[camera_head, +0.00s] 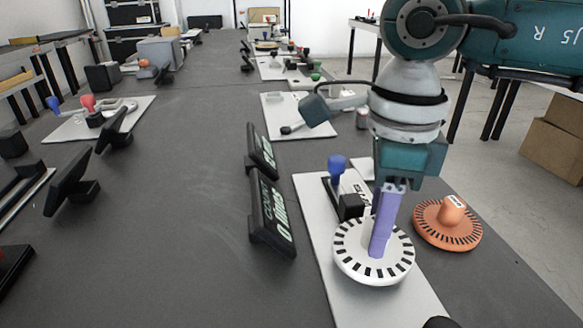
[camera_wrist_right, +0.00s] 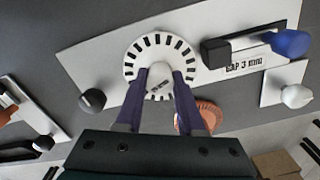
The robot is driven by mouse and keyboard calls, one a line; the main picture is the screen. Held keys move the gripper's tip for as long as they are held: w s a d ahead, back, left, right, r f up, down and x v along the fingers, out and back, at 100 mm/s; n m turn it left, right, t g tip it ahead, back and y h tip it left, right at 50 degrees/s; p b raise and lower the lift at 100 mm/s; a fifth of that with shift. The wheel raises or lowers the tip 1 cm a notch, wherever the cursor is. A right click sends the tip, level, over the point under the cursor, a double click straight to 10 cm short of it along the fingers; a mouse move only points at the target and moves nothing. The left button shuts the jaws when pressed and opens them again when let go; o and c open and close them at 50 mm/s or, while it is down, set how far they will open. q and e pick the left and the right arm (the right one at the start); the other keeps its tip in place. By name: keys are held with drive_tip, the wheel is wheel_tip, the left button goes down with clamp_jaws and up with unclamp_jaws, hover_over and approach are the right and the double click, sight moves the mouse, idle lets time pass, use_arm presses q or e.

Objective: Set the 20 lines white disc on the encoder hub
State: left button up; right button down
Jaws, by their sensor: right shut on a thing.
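The white disc (camera_head: 350,262) has black slots around its rim and a raised knob in its middle. My right gripper (camera_head: 378,250) is shut on the knob, its purple fingers pointing down. In the right wrist view the white disc (camera_wrist_right: 140,52) shows with the purple fingers (camera_wrist_right: 160,85) on both sides of its knob. The disc is over a pale board (camera_head: 375,305); whether it touches the board I cannot tell. The encoder hub is not visible, perhaps hidden under the disc. My left gripper is not in view.
An orange slotted disc (camera_head: 447,228) lies right of the board. A blue-knobbed part with a black block (camera_head: 350,206) stands on the board just behind the white disc. A black display (camera_head: 270,215) stands to the left. The table's middle is clear.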

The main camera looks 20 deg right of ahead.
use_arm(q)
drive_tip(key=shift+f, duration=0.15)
use_arm(e)
drive_tip(key=shift+f, duration=0.15)
drive_tip(key=c, duration=0.8)
unclamp_jaws()
use_arm(q)
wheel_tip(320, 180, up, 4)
drive_tip(key=p, duration=0.4)
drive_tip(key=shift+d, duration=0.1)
use_arm(e)
wheel_tip(320, 180, up, 5)
drive_tip(key=shift+r, duration=0.1)
use_arm(q)
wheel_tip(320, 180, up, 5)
drive_tip(key=p, duration=0.4)
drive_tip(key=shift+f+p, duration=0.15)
drive_tip(key=shift+p, duration=0.15)
use_arm(e)
wheel_tip(320, 180, up, 6)
